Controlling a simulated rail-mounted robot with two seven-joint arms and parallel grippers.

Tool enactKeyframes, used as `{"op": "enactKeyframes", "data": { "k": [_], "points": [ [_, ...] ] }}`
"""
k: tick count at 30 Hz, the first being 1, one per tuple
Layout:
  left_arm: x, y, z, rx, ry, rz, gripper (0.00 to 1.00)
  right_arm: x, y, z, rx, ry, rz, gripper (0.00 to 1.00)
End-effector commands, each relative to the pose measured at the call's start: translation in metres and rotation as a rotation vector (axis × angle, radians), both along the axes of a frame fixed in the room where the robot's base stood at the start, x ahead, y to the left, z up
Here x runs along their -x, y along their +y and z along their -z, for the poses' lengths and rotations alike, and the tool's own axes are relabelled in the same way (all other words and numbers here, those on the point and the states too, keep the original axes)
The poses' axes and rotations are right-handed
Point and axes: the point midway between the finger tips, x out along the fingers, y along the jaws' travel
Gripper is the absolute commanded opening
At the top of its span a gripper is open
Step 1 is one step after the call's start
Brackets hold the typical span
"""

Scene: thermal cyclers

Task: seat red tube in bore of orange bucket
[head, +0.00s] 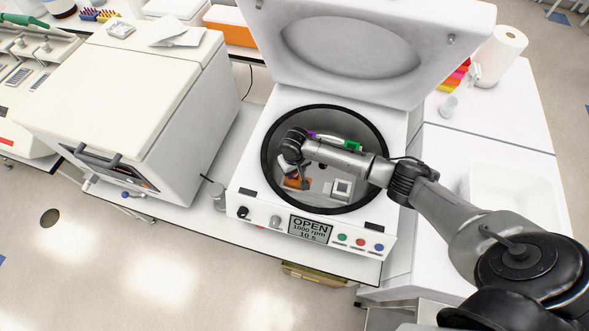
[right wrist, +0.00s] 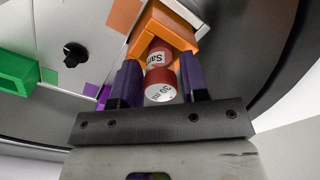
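The orange bucket (head: 297,184) is in the bowl of the open centrifuge, at the left of the bowl in the head view. In the right wrist view the orange bucket (right wrist: 124,17) is at the top, tilted, with its opening toward me. The red tube (right wrist: 159,70) is at that opening, its marked round end facing the camera; its far end is hidden in or behind the bucket. My right gripper (right wrist: 161,75) has its purple fingers close on both sides of the tube and appears shut on it. How deep the tube sits cannot be told. My left gripper is not in view.
The dark bowl rim (head: 264,150) surrounds my right wrist closely. The raised lid (head: 440,75) stands behind. A green bucket (right wrist: 15,72) and a black knob (right wrist: 74,54) are beside the orange bucket.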

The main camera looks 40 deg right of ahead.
Motion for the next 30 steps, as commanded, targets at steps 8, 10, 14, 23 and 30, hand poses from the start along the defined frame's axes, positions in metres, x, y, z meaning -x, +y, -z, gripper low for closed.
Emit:
{"op": "enactKeyframes", "data": {
  "k": [8,10,14,23,30],
  "points": [
    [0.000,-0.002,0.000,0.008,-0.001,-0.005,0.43,0.000,0.000,0.000,0.000,0.000,0.000,0.56],
    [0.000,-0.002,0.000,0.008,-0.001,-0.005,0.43,0.000,0.000,0.000,0.000,0.000,0.000,0.56],
    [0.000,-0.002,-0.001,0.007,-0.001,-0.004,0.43,0.000,0.000,-0.005,-0.001,-0.002,0.000,0.56],
    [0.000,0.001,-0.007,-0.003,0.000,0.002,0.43,-0.001,0.000,-0.054,-0.001,-0.004,-0.001,0.56],
    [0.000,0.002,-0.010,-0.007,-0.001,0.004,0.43,-0.001,0.000,-0.094,0.000,-0.003,-0.001,0.56]
  ]
}}
